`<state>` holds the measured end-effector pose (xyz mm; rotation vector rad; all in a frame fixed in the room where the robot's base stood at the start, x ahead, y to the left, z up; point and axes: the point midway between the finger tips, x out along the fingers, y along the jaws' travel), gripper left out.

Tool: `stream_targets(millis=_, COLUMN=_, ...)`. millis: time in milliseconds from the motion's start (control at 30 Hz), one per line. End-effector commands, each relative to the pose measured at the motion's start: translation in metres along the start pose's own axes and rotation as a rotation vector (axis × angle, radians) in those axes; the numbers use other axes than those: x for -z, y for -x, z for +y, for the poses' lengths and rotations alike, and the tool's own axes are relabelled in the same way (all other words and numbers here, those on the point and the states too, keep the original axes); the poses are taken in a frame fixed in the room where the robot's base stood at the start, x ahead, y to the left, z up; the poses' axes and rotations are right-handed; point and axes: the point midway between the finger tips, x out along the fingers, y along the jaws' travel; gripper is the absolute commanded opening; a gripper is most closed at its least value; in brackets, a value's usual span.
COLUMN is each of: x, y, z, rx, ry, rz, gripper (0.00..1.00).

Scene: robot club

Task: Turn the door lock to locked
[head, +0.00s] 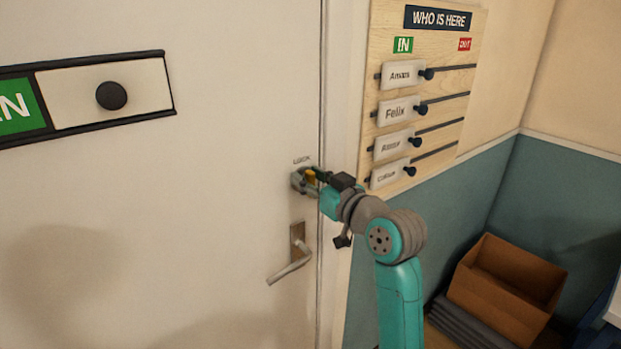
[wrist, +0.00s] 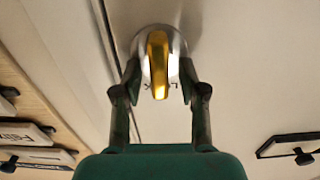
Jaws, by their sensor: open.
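The door lock has a round silver base (wrist: 172,38) and a gold turn piece (wrist: 158,66), on the white door (head: 215,215). In the wrist view the gold piece points roughly up and down, along the door edge, with its lower end by a partly hidden label. In the head view the gold piece (head: 310,176) shows small beneath the word LOCK. My gripper (head: 306,181) is at the lock. In the wrist view its open fingers (wrist: 161,75) stand one on each side of the gold piece, with gaps between. Whether the fingertips touch the base I cannot tell.
A lever handle (head: 290,265) is below the lock. A green IN slider sign (head: 135,90) is on the door at left. A WHO IS HERE board (head: 425,95) with several name sliders hangs right of the frame. A cardboard box (head: 505,285) stands at lower right.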

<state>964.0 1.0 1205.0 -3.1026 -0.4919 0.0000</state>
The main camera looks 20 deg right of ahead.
Motion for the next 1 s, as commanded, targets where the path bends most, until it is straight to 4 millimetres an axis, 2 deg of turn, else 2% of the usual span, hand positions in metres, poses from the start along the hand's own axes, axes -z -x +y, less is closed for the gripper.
stream_targets(millis=133, x=0.0, y=0.0002, z=0.0001, rx=0.0, ry=0.0, rz=0.0, gripper=0.39)
stream_targets(millis=300, x=0.0, y=0.0003, z=0.0002, rx=0.0, ry=0.0, rz=0.0, gripper=0.0)
stream_targets(millis=667, x=-0.0002, y=0.0003, z=0.0009, rx=0.0, ry=-0.039, rz=-0.001, gripper=0.0)
stream_targets(millis=1000, x=-0.0009, y=0.0003, z=0.0047, rx=-0.001, ry=-0.261, rz=-0.001, gripper=0.0)
